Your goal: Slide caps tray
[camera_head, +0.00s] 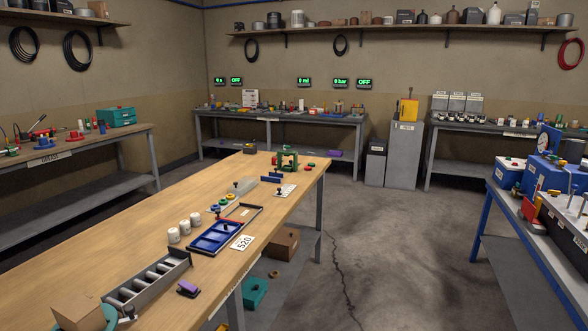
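A shallow blue tray (208,238) lies on the long wooden table (130,240), about the middle of its right half. A dark rail frame (250,220) with a red bar (230,220) adjoins its far side. Small yellow and green round pieces (227,199), perhaps caps, sit just beyond it. I cannot tell for sure which tray is the caps tray. Neither of my grippers shows in the head view.
Several white jars (184,227) stand left of the blue tray. A grey slotted rack (147,284) and a cardboard box (76,309) are nearer. A "520" card (242,242) lies right of the tray. The table's left part is clear. Floor is open to the right.

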